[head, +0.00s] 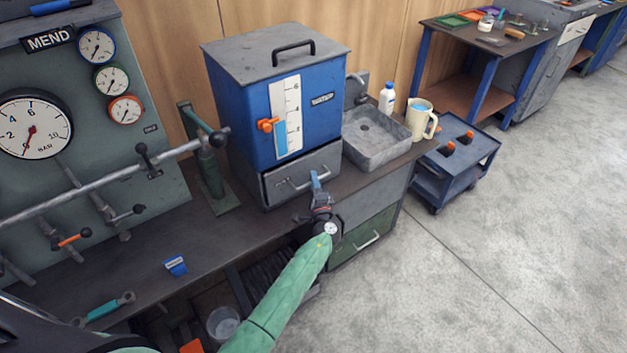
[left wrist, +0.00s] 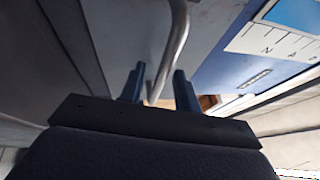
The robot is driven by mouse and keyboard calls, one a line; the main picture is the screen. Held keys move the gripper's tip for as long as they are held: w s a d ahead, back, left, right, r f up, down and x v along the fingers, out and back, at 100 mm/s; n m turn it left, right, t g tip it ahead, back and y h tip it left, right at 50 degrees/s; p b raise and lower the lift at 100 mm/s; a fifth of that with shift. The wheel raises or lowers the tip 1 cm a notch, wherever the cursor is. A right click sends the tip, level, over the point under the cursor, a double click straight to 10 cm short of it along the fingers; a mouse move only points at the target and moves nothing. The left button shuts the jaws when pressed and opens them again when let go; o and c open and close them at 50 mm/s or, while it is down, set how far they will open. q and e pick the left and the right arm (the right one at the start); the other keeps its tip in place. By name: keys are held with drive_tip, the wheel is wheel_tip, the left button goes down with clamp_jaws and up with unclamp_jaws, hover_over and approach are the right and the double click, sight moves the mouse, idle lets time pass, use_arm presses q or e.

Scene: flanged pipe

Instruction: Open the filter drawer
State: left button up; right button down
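The grey filter drawer (head: 282,197) sits under the blue tank (head: 245,115) and looks closed. Its bar handle (head: 292,184) runs across the front. My left gripper (head: 316,181) is at the right end of this handle. In the left wrist view the handle (left wrist: 178,35) passes between the two separated fingers of the left gripper (left wrist: 158,85), with gaps visible beside it. Whether a finger touches the bar cannot be told. The drawer front (left wrist: 120,35) fills the upper left of that view. My right gripper is not in view.
A green drawer (head: 364,236) is below the bench.

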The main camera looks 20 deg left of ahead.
use_arm(q)
drive_tip(key=shift+w+a, duration=0.15)
drive_tip(key=shift+w, duration=0.05)
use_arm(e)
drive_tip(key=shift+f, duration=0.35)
use_arm(q)
drive_tip(key=shift+c, duration=0.4)
clamp_jaws()
